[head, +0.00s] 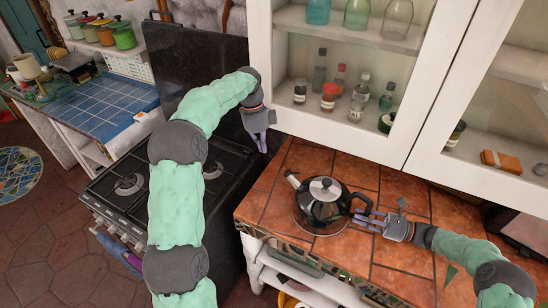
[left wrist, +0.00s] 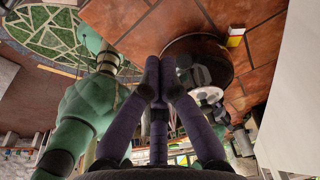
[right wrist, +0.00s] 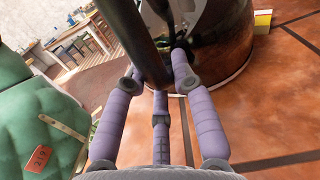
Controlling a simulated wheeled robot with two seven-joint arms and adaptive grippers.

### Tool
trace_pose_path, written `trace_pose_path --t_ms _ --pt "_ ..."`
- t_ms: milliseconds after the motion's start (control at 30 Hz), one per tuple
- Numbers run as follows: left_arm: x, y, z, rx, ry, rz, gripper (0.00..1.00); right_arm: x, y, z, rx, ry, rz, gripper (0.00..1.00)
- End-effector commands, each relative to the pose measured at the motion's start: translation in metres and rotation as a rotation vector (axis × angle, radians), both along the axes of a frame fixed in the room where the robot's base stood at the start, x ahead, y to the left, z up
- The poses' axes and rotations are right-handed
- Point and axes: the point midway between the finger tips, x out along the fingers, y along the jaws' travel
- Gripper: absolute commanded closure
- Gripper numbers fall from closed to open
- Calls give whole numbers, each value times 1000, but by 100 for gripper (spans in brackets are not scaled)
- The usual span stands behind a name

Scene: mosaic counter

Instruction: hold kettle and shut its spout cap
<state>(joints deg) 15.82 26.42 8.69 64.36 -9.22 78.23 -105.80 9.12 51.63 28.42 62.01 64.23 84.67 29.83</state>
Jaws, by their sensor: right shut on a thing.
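The kettle (head: 318,212), dark and glossy with a silver lid, stands upright on the tiled counter. My right gripper (head: 362,219) is shut on the kettle's black handle, whose bar (right wrist: 146,45) passes between the fingers in the right wrist view. My left gripper (head: 263,143) is empty, with its fingertips together, above and to the left of the spout, apart from the kettle. The kettle also shows beyond its fingers in the left wrist view (left wrist: 212,62).
A white glass-fronted cabinet (head: 345,139) hangs over the back of the counter, close beside my left gripper. A black stove (head: 128,185) stands left of the counter (head: 395,270). A small yellow and white block (left wrist: 236,36) lies near the kettle. Tiles in front of the kettle are clear.

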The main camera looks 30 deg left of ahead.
Motion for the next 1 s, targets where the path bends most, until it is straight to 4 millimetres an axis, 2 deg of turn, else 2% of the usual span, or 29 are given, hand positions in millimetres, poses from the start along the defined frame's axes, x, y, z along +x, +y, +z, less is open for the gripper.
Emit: trace_pose_path --t_ms 100,267,733,767,833,1000 --pt "1 15 11 0 0 2 100 0 0 1 2 -1 -1 100" --pt "1 26 20 0 -1 0 100 0 0 1 2 -1 -1 100" --pt "0 29 22 -1 1 -1 100 1 0 1 1 -1 -1 100" --pt "0 29 22 -1 1 -1 100 1 0 1 1 -1 -1 69" --pt "0 29 22 0 1 -1 100 0 0 1 1 -1 -1 49" --pt "0 29 22 0 1 -1 100 0 0 1 0 -1 0 47"
